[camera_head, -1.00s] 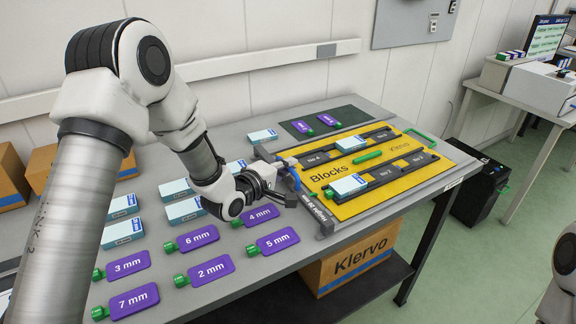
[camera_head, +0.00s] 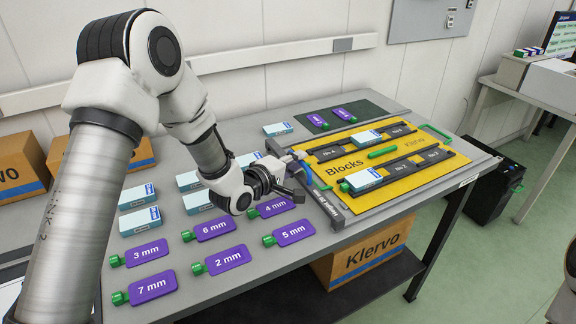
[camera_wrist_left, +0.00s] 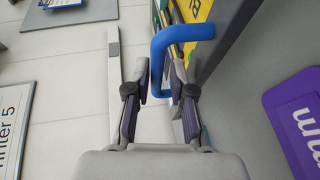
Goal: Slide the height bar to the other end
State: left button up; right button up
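The height bar (camera_head: 330,212) is a grey bar lying across the left end of the yellow board (camera_head: 362,213). It has a blue loop handle (camera_head: 309,174). My left gripper (camera_head: 299,180) is at this handle, on the bar's left side. In the left wrist view the handle (camera_wrist_left: 160,66) passes between the fingertips of my left gripper (camera_wrist_left: 160,76), one on each side. The gap around it is very small, and whether both fingers press on it is unclear. My right gripper is not in view.
Purple thickness tags such as 5 mm (camera_head: 293,233) lie left of the bar. A green bar (camera_head: 382,153) and a green handle (camera_head: 435,131) are on the board. The board's dark rails have bare stretches.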

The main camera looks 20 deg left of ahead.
pick_arm(q)
jog(key=v, duration=1.1)
jog(key=shift+a, duration=0.2)
jog(key=shift+s, duration=0.4)
